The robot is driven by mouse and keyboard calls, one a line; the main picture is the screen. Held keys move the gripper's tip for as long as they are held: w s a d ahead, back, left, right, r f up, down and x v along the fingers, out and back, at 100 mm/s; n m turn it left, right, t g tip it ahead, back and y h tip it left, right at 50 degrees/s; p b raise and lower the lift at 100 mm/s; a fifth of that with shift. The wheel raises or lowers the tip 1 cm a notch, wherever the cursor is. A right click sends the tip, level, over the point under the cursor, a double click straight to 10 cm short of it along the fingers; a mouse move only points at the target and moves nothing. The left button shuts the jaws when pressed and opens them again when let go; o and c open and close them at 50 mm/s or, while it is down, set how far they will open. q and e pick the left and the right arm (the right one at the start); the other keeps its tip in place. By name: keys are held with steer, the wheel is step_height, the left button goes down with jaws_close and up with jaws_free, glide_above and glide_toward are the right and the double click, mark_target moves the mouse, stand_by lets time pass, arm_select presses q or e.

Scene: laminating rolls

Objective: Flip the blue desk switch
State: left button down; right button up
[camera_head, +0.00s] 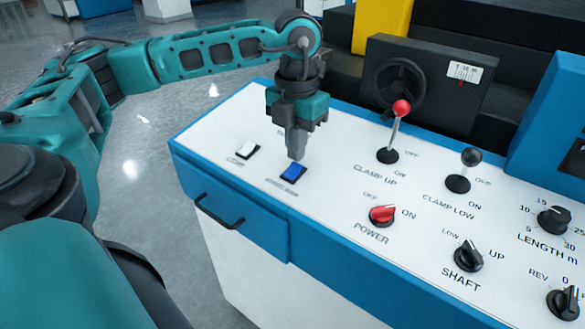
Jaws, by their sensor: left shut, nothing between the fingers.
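The blue desk switch (293,172) is a small rocker in a dark frame on the white top of the control desk (330,223), towards its left end. My left gripper (297,157) points down right over it, with its fingertips shut and empty at the switch's upper edge. I cannot tell whether the tips touch the switch. The switch's blue face shows below the fingertips, and its far edge is partly hidden by them. My right gripper is not in view.
A white rocker switch (247,150) sits left of the blue one. To the right stand a red-knobbed lever (400,109), a black-knobbed lever (471,157), a red power knob (382,215) and several black dials. A handwheel (399,86) stands behind. Open floor lies left.

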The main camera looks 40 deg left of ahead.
mark_target(296, 166)
arm_select(q)
steer(key=shift+f+b, duration=0.65)
steer(key=shift+f, duration=0.35)
steer(key=shift+r, duration=0.1)
steer(key=shift+r+p, duration=2.8)
steer(key=shift+r, duration=0.75)
